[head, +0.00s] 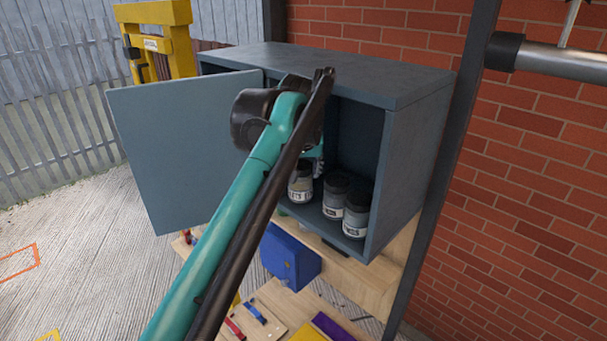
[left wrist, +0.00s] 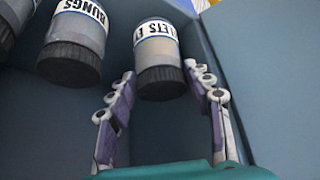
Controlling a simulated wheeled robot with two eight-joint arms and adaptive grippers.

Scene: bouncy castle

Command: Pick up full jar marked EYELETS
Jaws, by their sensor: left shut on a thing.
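The jar marked EYELETS (head: 300,187) stands in the open wall cabinet, at the left of a group of jars. Part of its label, "LETS EY", shows. In the left wrist view the jar (left wrist: 158,55) has a dark lid, a white label and tan contents. My left gripper (left wrist: 160,85) is shut on this jar, with one finger on each side near the lid. In the head view the gripper (head: 318,166) is mostly hidden behind my own arm. I cannot tell whether the jar is off the shelf. My right gripper is not in view.
Two more dark-lidded jars, one in the middle (head: 335,197) and one at the right (head: 356,212), stand close by on the shelf. A BUNGS jar (left wrist: 75,45) is beside the held one. The cabinet door (head: 185,150) is swung open to the left. The cabinet side wall (head: 408,165) bounds the right.

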